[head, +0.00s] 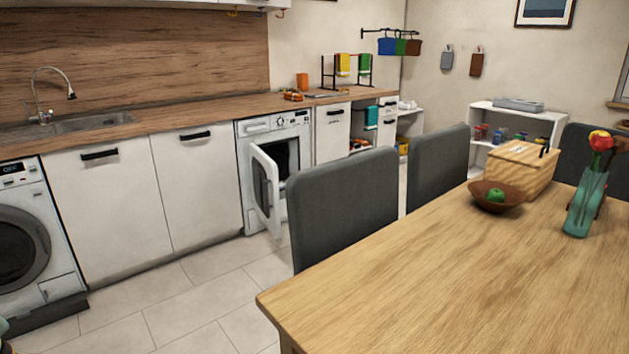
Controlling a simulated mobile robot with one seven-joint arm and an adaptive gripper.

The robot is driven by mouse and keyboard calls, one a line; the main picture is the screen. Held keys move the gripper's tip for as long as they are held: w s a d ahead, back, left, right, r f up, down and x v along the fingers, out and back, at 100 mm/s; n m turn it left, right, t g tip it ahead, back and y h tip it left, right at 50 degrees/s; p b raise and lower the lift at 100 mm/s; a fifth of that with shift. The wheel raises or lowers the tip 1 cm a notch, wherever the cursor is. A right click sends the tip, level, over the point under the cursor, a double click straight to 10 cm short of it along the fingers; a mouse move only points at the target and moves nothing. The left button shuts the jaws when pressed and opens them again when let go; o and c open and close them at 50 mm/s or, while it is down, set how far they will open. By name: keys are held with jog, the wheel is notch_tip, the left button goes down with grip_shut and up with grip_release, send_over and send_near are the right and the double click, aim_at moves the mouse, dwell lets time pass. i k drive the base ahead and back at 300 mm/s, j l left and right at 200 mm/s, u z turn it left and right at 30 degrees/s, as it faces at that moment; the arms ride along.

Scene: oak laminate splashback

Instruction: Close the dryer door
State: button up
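A white front-loading machine (256,127), which I take to be the dryer, stands under the counter in the middle left of the head view. Its door (265,188) stands wide open, swung out into the room with its hinge on the left side. The dark drum opening (293,157) shows behind the door. A grey chair back partly hides the machine's lower right. My gripper is not in view.
A second white machine (60,205) at the far left has its round door shut. Grey chairs (342,205) and a wooden table (460,280) fill the right, close to the open door. Tiled floor (185,310) is clear in front of the cabinets.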

aim_at(260, 190)
jog(key=i+j, duration=0.3)
jog(key=j, duration=0.15)
jog(key=i+j, duration=0.25)
jog(key=j, duration=0.15)
jog(key=i+j, duration=0.3)
jog(key=j, duration=0.15)
jog(key=i+j, duration=0.3)
jog(key=j, duration=0.15)
jog(key=i+j, duration=0.3)
jog(key=i+j+z, duration=0.2)
jog(key=i+j, duration=0.25)
jog(key=i, duration=0.15)
jog(key=i+j+z, duration=0.2)
jog(key=z, duration=0.15)
jog(key=i+j+z, duration=0.35)
